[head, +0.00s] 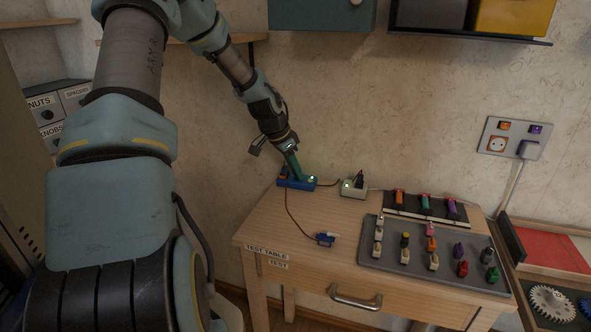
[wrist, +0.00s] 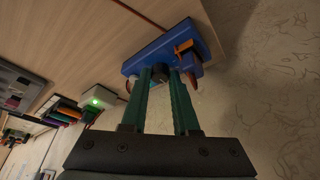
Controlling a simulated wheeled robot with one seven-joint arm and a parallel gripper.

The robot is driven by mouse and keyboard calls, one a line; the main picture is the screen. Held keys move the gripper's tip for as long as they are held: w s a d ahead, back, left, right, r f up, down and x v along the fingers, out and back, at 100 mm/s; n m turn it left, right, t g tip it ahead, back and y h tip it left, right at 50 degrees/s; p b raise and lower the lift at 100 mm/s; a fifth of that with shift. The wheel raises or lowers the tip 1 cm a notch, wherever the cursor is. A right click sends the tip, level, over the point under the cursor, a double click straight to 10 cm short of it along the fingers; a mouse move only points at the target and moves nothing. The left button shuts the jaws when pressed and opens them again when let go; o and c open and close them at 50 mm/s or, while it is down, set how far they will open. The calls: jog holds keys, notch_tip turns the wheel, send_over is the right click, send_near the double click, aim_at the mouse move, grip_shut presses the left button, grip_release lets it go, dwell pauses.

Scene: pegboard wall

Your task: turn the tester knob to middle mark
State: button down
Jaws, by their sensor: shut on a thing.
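The blue tester (head: 297,183) sits at the back left of the test table. It also shows in the wrist view (wrist: 141,63), with an orange part on one side. The dark round knob (wrist: 159,73) is on the tester's face. My gripper (wrist: 160,79) is shut on the knob, with one green finger on each side of it. In the head view my gripper (head: 296,176) reaches down to the tester. The knob's pointer and the middle mark cannot be made out.
A pale box with a green light (head: 353,188) stands right of the tester. A grey tray (head: 375,258) with several small coloured parts lies at the right. The table's left front is clear.

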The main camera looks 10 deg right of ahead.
jog(key=c, duration=0.9)
grip_release()
jog(key=b+v, duration=0.1)
jog(key=v, duration=0.6)
jog(key=shift+s+r, duration=0.1)
jog(key=shift+r, duration=0.1)
jog(key=s+a+n+y, duration=0.1)
jog(key=s+a+n, duration=0.3)
jog(key=s, duration=0.3)
jog(key=s+a+n+y, duration=0.1)
jog(key=s+a+n, duration=0.3)
jog(key=s+a, duration=0.3)
jog(key=s+a+r+n+y, duration=0.1)
jog(key=s+a+n+y, duration=0.1)
jog(key=s+a+n, duration=0.3)
jog(key=shift+s+a+r+p, duration=0.1)
jog(key=shift+s+a, duration=0.15)
jog(key=shift+s, duration=0.25)
jog(key=shift+s+a+f+p, duration=0.1)
jog(key=shift+s+a, duration=0.15)
jog(key=shift+s, duration=0.2)
jog(key=shift+s+a+r+p, duration=0.1)
jog(key=shift+s+a, duration=0.15)
jog(key=shift+s, duration=0.25)
